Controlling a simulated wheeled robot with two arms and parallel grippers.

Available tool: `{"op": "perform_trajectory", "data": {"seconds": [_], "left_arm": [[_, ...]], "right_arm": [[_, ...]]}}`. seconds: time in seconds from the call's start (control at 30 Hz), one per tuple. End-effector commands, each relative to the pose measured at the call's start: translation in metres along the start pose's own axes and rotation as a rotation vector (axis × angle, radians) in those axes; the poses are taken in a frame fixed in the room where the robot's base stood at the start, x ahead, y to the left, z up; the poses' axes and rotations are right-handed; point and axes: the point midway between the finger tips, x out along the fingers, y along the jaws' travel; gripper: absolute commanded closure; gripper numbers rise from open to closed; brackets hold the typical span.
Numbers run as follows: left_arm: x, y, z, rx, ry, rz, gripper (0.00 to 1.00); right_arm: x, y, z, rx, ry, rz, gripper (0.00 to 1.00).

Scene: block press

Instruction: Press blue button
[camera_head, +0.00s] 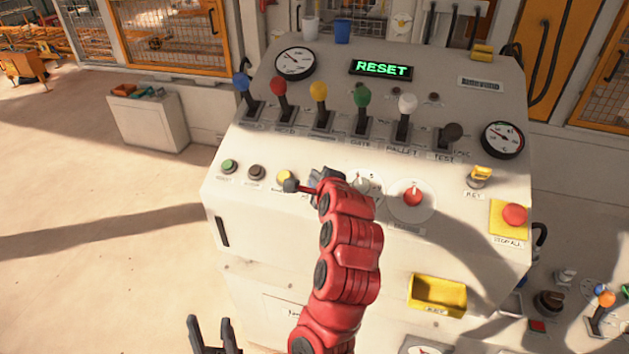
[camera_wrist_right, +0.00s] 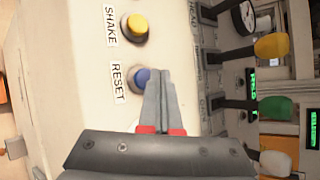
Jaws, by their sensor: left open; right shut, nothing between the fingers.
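The blue button (camera_wrist_right: 141,78), labelled RESET, sits on the white panel in the right wrist view. My right gripper (camera_wrist_right: 162,72) is shut and empty. Its fingertips overlap the button's right edge in that view; I cannot tell whether they touch it. In the head view my red right arm reaches over the panel, and the arm and hand hide the blue button. My left gripper (camera_head: 211,320) is open and empty, low in front of the console.
A yellow button (camera_wrist_right: 134,27), labelled SHAKE, is beside the blue one. Green (camera_head: 229,166) and dark (camera_head: 256,172) buttons lie further left. Several coloured levers stand behind. A red knob (camera_head: 413,197) is to the right. A screen (camera_head: 381,69) reads RESET.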

Motion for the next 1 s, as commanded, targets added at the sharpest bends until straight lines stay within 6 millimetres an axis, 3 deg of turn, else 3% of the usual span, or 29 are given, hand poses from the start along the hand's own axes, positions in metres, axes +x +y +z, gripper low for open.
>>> {"op": "perform_trajectory", "data": {"seconds": [1.0], "left_arm": [[-0.0051,0.0003,0.0008,0.000,0.000,0.000,0.50]], "right_arm": [[0.0062,0.0045,-0.0046,0.000,0.000,0.000,1.00]]}}
